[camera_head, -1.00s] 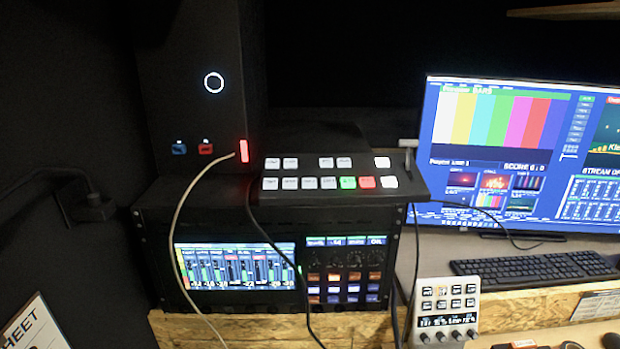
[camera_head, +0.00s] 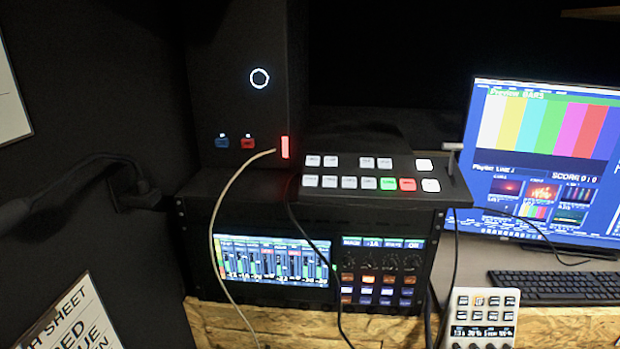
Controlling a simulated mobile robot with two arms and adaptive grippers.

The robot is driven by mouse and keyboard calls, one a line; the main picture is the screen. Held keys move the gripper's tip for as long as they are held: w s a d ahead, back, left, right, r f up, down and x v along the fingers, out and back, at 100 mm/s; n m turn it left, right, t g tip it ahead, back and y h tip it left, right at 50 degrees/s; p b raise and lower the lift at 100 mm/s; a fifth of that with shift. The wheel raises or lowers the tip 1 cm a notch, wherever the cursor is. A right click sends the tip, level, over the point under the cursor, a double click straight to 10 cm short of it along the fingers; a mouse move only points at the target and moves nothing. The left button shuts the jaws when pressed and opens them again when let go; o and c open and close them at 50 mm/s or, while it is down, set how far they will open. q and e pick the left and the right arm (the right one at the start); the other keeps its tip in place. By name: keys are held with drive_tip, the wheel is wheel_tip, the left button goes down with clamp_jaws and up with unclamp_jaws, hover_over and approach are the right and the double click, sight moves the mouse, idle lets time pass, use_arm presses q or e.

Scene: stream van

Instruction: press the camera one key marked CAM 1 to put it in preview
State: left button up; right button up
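A black switcher panel (camera_head: 370,190) lies on top of the equipment rack in the head view, with two rows of small lit keys. The lower row has several white keys, then a green key (camera_head: 388,183), a red key (camera_head: 407,184) and a white key at the right end. The lettering is too small to read, so I cannot tell which key is CAM 1; the leftmost key of the lower row (camera_head: 310,180) is white. A lever stands at the panel's right end. Neither of my grippers is in view.
A dark tower (camera_head: 245,95) with a ring light stands behind the panel's left end. A pale cable (camera_head: 222,215) hangs from its red-lit port. A monitor (camera_head: 550,150), keyboard (camera_head: 565,287) and small control pad (camera_head: 482,318) are at right. Air above the panel looks clear.

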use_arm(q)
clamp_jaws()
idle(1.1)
